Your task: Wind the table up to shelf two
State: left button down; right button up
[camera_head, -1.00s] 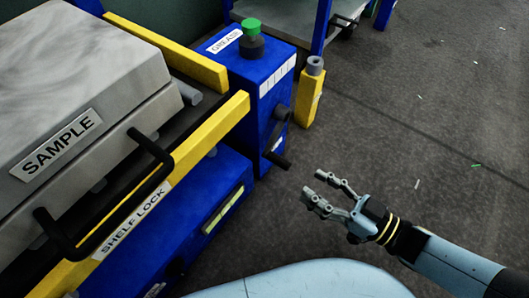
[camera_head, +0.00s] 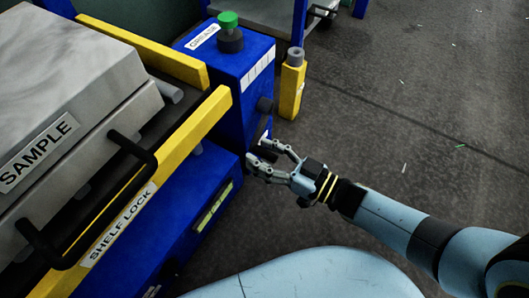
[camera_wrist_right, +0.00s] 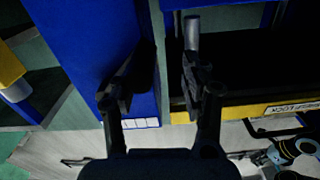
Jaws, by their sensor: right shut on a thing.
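A blue housing (camera_head: 235,78) with a green-topped knob (camera_head: 229,27) stands beside the press. A dark crank hub (camera_head: 265,104) sticks out of its side, and the crank's handle is mostly hidden behind my fingers. My right gripper (camera_head: 258,158) is at the lower end of the crank and shut on its handle. In the right wrist view its two fingers (camera_wrist_right: 155,85) reach in beside the blue housing (camera_wrist_right: 95,45), with the handle hard to make out in the dark. My left gripper is not in view.
At the left, a grey block marked SAMPLE (camera_head: 60,85) sits behind a yellow bar marked SHELF LOCK (camera_head: 190,135) with a black handle (camera_head: 135,150). A yellow post (camera_head: 291,88) stands just behind the housing. The dark floor (camera_head: 420,110) to the right is open.

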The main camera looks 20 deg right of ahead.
jog(key=shift+s+f, duration=0.15)
jog(key=c, duration=0.7)
grip_shut()
jog(key=shift+f, duration=0.1)
jog(key=o, duration=0.8)
grip_release()
jog(key=shift+d, duration=0.1)
jog(key=v, duration=1.1)
jog(key=shift+s+d, duration=0.25)
jog(key=shift+s, duration=0.1)
